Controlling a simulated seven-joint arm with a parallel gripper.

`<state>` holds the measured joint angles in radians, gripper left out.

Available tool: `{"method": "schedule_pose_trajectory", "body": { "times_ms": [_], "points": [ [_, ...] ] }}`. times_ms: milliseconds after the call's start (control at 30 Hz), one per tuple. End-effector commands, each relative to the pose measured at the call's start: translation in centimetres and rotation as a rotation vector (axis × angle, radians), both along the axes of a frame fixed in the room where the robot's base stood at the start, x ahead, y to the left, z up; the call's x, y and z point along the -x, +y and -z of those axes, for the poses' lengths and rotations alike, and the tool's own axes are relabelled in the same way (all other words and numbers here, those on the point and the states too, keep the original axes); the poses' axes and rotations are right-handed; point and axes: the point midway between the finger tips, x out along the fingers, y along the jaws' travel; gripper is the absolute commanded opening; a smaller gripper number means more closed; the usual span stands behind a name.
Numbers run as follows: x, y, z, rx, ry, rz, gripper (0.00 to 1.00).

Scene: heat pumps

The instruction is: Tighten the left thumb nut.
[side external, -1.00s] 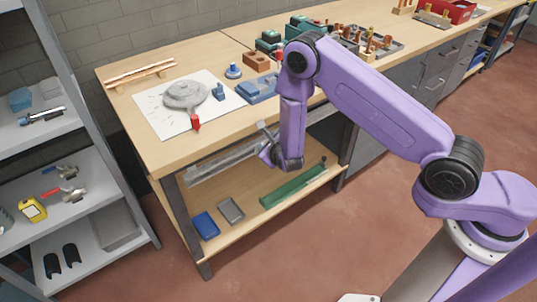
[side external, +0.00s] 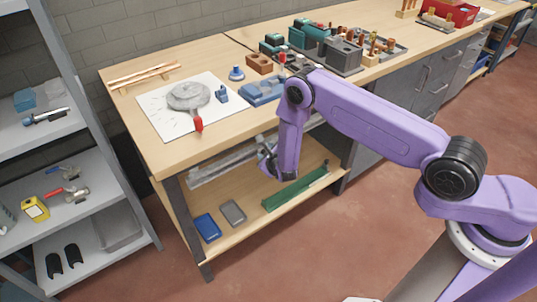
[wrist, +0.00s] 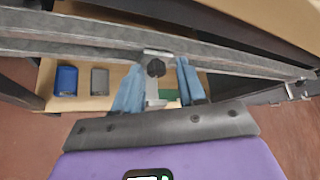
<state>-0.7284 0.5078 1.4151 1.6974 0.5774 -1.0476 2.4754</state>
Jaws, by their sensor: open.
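A black thumb nut (wrist: 155,68) sits on a small light metal bracket plate (wrist: 152,92) at the grey rails, near the middle of the wrist view. My gripper (wrist: 160,66) is open, its two blue fingers either side of the nut, with a visible gap on each side. I cannot tell whether the tips are level with the nut in depth. A second dark fitting (wrist: 303,84) shows at the right end of the rails. In the side view my gripper (side external: 268,164) is at the grey rail (side external: 225,165) below the bench top; the nut is hidden there.
The bench top (side external: 165,150) overhangs the rails. A lower shelf (side external: 245,235) holds a blue box (side external: 207,227), a grey box (side external: 232,212) and a green bar (side external: 297,187). A metal shelving rack (side external: 100,195) stands left. The floor in front is clear.

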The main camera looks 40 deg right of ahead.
Motion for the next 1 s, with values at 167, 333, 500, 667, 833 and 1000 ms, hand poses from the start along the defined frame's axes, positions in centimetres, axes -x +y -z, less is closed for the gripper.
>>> {"method": "schedule_pose_trajectory", "body": {
  "times_ms": [167,333,500,667,833,1000],
  "points": [
    [0.00,0.02,0.00,-0.001,0.000,-0.001,0.40],
    [-0.07,-0.02,0.04,0.000,0.000,0.000,0.40],
    [-0.04,-0.01,0.03,0.000,0.000,0.000,0.40],
    [0.04,0.02,-0.02,0.000,0.000,0.000,0.40],
    [0.05,0.03,-0.02,0.000,0.000,0.000,0.27],
    [0.02,-0.01,-0.07,0.000,-0.001,0.001,0.00]
  ]
}}
